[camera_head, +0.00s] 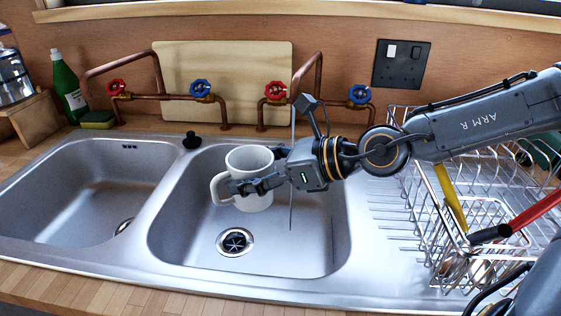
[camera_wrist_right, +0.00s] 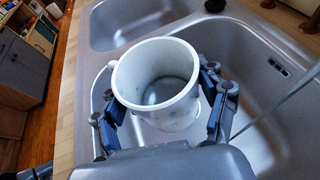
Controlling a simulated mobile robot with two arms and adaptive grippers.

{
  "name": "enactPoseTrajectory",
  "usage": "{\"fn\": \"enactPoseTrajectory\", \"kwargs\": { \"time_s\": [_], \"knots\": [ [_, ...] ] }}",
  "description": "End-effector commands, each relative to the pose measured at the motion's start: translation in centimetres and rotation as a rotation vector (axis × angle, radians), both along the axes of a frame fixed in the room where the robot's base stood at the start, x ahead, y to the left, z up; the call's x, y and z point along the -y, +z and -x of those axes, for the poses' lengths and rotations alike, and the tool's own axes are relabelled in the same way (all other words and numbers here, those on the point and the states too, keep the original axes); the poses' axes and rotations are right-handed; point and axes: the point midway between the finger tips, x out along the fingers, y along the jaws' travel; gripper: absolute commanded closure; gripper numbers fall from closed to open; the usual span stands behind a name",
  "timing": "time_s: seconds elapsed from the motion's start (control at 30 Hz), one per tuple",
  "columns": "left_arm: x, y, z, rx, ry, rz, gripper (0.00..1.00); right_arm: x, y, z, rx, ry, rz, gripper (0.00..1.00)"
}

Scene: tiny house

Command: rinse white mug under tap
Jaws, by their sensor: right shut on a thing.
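The white mug (camera_head: 252,163) is upright above the right basin (camera_head: 330,225) of the steel sink, its handle towards the left. My right gripper (camera_head: 255,172) is shut on its sides. In the right wrist view the open mouth of the mug (camera_wrist_right: 157,70) faces the camera, and faint grey marks show on its wall. A thin water stream (camera_head: 291,205) falls from the right-hand copper tap (camera_head: 318,75), beside the mug on its right. The stream also shows apart from the mug in the right wrist view (camera_wrist_right: 275,105). My left gripper is not in view.
The left basin (camera_head: 80,190) is empty. Red valves (camera_head: 275,91) and blue valves (camera_head: 359,94) sit on the copper pipes behind the sink. A wire dish rack (camera_head: 470,215) with utensils stands right. A green bottle (camera_head: 68,88) and sponge (camera_head: 97,119) stand back left.

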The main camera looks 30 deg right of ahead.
Motion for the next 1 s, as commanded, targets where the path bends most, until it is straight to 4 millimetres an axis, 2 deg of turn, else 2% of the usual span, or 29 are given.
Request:
{"fn": "enactPoseTrajectory", "kwargs": {
  "time_s": [0.43,0.6,1.0],
  "knots": [
    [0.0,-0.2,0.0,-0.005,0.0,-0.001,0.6,-0.5,0.5,0.0,0.006,0.001,0.003,0.72],
    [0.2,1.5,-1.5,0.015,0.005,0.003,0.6,-1.7,1.4,0.2,0.006,0.0,0.004,0.71],
    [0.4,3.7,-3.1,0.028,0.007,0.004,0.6,-4.5,3.7,0.7,0.004,0.001,0.002,0.72]
  ]
}}
